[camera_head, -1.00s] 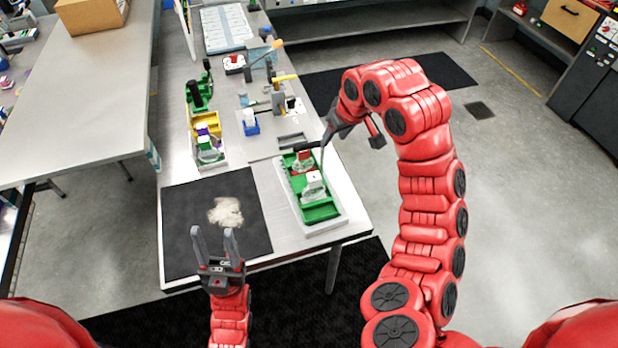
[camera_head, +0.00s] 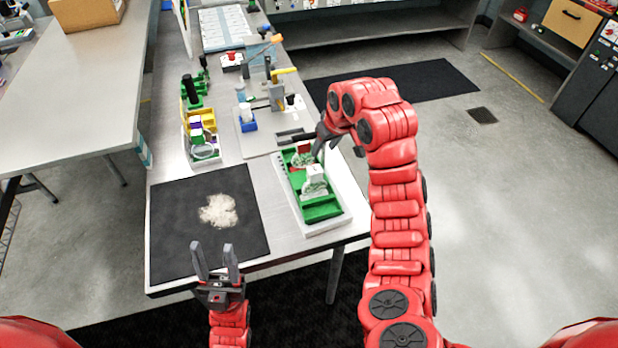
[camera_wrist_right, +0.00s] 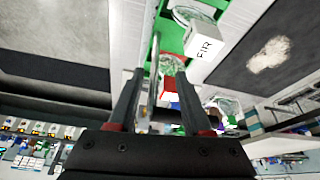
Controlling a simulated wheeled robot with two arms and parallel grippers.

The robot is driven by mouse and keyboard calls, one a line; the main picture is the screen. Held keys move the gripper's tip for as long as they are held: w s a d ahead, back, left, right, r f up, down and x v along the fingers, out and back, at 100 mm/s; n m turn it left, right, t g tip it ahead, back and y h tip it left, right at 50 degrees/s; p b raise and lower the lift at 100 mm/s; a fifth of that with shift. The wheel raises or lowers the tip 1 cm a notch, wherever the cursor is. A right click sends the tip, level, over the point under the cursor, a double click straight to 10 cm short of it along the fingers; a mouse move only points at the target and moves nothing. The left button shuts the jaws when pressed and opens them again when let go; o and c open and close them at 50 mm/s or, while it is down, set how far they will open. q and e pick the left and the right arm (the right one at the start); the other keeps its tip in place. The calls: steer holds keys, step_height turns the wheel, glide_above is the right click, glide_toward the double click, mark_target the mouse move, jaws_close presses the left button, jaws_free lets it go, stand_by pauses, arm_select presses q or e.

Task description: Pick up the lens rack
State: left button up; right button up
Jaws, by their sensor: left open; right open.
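A green tray (camera_head: 322,213) on a white base stands near the table's right edge. In it are a white block (camera_head: 315,175) and a red piece (camera_head: 303,150). In the right wrist view the white block (camera_wrist_right: 204,40) reads "FIR", with a clear round lens-like piece (camera_wrist_right: 172,66) beyond it. I cannot tell for certain which part is the lens rack. My right gripper (camera_head: 319,150) is open over the tray's far half; its fingers (camera_wrist_right: 158,82) point toward the clear piece, contact unclear. My left gripper (camera_head: 215,252) is open and empty at the table's front edge.
A black mat (camera_head: 170,230) with a pale heap (camera_head: 218,210) lies left of the tray. A yellow and green holder (camera_head: 207,122), a small blue box (camera_head: 248,124) and upright tool stands (camera_head: 275,95) are farther back. Another grey table (camera_head: 80,110) stands at left.

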mark_target(324, 154)
steer(key=p+x, duration=0.3)
steer(key=shift+w+d+f, duration=0.15)
steer(key=shift+d+f, duration=0.1)
steer(key=shift+f, duration=0.15)
steer(key=shift+w+f, duration=0.25)
steer(key=shift+f, duration=0.3)
jaws_close()
stand_by(0.7)
